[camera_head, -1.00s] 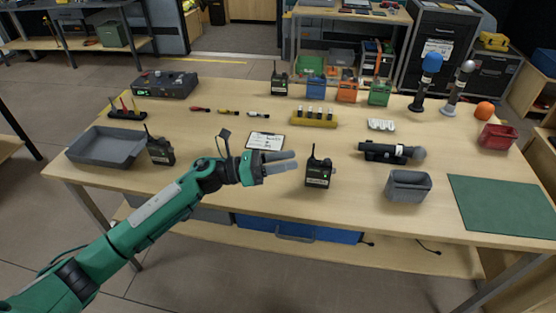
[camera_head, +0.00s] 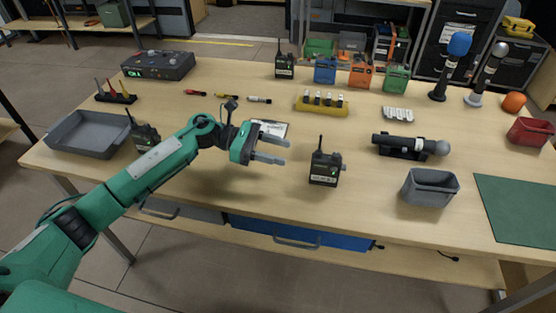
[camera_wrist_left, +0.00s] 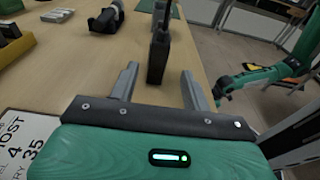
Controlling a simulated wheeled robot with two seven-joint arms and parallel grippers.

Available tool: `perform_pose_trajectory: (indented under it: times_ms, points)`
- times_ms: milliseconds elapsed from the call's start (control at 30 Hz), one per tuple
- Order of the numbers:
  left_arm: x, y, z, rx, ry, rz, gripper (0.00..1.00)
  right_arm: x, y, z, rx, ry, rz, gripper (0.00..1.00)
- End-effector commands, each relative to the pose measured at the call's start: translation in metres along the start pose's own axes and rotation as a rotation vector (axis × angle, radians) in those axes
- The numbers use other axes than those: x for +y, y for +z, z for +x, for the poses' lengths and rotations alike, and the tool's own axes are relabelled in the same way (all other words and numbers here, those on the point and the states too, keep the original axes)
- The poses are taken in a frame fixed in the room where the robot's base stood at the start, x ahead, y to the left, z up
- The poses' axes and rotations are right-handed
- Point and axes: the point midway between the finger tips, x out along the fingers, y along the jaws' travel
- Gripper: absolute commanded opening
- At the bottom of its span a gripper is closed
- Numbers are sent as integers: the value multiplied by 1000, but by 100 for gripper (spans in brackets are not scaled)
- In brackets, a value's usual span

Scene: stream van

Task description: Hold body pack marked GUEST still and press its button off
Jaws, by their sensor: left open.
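A black body pack (camera_head: 324,168) with a short antenna stands upright near the front middle of the table. Its pale label is too small to read for certain, and I cannot make out its button. My left gripper (camera_head: 285,151) is open and empty, just left of this pack, with its fingers pointing toward it. In the left wrist view the pack (camera_wrist_left: 158,58) stands ahead, between the lines of the two open fingers and apart from them. My right arm (camera_wrist_left: 268,75) shows at the right of the left wrist view; its jaws are unclear.
Other black packs stand at the left (camera_head: 146,138), partly behind my arm, and at the back (camera_head: 284,68). A microphone in a cradle (camera_head: 408,146) and a grey bin (camera_head: 430,188) stand to the right.

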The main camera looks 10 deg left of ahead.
Motion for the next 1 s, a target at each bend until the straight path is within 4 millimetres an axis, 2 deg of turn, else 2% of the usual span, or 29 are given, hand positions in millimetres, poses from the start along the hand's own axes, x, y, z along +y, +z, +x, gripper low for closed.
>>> perform_pose_trajectory:
  times_ms: [33, 200, 300, 433, 667, 1000]
  points:
    - [0, -13, 2, 0, 0, 0, 48, -1, -7, -9, 11, -2, 2, 36]
    - [0, -28, 4, 0, 0, 0, 48, -4, -23, -55, 25, -7, 8, 36]
    - [0, -32, 5, 0, 0, 0, 48, -4, -28, -74, 29, -9, 10, 36]
    - [0, -33, 6, 0, 0, 0, 48, -5, -29, -86, 30, -10, 11, 36]
    - [0, -30, 19, -1, -1, -2, 48, -5, -27, -78, 15, -10, 11, 36]
    - [0, -30, 60, -1, -1, 0, 48, -5, -13, -47, -25, -11, 10, 36]
